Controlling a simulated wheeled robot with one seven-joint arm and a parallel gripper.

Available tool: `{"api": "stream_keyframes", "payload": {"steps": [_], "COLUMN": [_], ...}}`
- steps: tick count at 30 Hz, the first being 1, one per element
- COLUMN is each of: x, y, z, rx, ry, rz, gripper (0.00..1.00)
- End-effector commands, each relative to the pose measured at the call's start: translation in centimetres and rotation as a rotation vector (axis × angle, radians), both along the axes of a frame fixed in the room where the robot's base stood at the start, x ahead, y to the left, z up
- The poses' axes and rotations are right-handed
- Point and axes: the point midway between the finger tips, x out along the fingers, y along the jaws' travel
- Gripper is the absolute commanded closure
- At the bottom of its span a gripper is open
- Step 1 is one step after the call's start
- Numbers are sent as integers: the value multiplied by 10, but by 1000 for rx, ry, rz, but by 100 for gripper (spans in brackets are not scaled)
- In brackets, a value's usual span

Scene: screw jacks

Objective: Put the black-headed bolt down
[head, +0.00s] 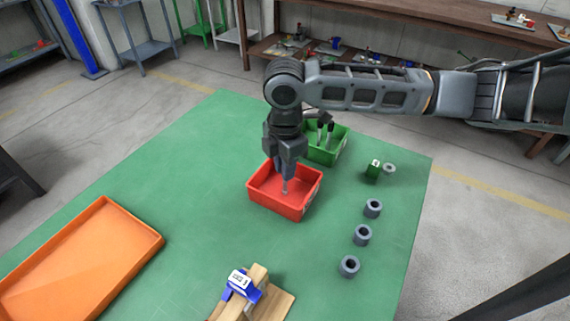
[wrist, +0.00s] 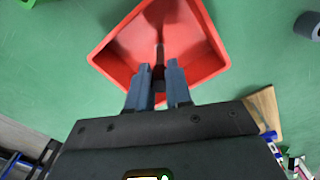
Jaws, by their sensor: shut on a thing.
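My gripper (head: 285,174) points down over the red bin (head: 259,200) and is shut on the bolt (head: 285,187). In the wrist view, the bolt's dark head sits between the fingertips (wrist: 159,68), and its grey shank (wrist: 160,50) shows beyond them against the bin's inside. The bolt hangs within the outline of the red bin (wrist: 200,62); I cannot tell whether its tip touches the bin floor. No other bolt shows in the red bin.
A green bin (head: 340,150) behind holds dark-handled upright items. A green block (head: 373,171) and several grey rings (head: 373,208) lie on the right. A wooden piece with a blue clamp (head: 242,284) is in front. An orange tray (head: 130,240) is at left. Green table (head: 180,170) between is clear.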

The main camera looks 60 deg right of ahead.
Motion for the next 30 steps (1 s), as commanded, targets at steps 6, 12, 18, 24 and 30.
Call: {"api": "stream_keyframes", "payload": {"steps": [6, 12, 18, 24, 30], "x": [0, 0, 0, 1, 1], "y": [0, 0, 0, 0, 0], "z": [-2, -1, 2, 25, 67], "rx": [0, 0, 0, 0, -1], "ry": [0, 0, 0, -3, -3], "rz": [0, 0, 0, 1, 1], "gripper": [65, 55, 55, 55, 55]}}
